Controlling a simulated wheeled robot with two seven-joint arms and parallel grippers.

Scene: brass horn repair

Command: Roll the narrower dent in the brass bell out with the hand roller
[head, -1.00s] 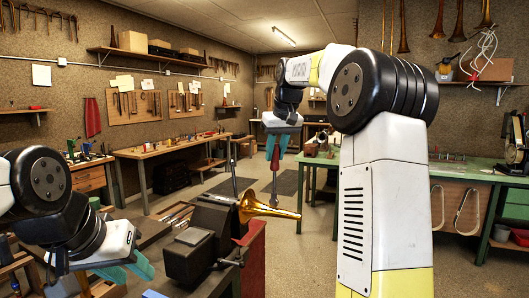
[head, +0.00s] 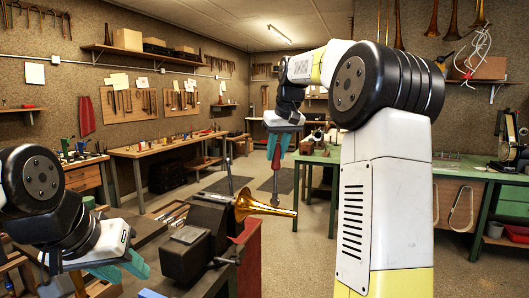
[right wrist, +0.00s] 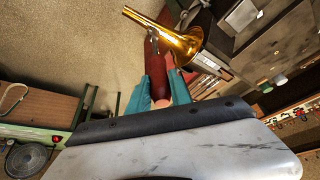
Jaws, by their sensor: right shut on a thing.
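The brass bell (head: 266,207) lies sideways at the vise (head: 188,252), its flare to the left and narrow tube to the right. It also shows in the right wrist view (right wrist: 168,36). I cannot make out the dents. My right gripper (head: 276,164) points down, above and beyond the bell in the head view. It is shut on the hand roller (head: 275,188), whose thin grey shaft hangs down. In the right wrist view its pinkish handle end (right wrist: 165,103) shows between the teal fingers. My left gripper (head: 122,266) is open and empty at lower left.
A dark upright rod (head: 229,172) stands behind the bell. A green bench (head: 478,173) is at right and a wooden bench (head: 165,147) at back left. The floor right of the bell is clear.

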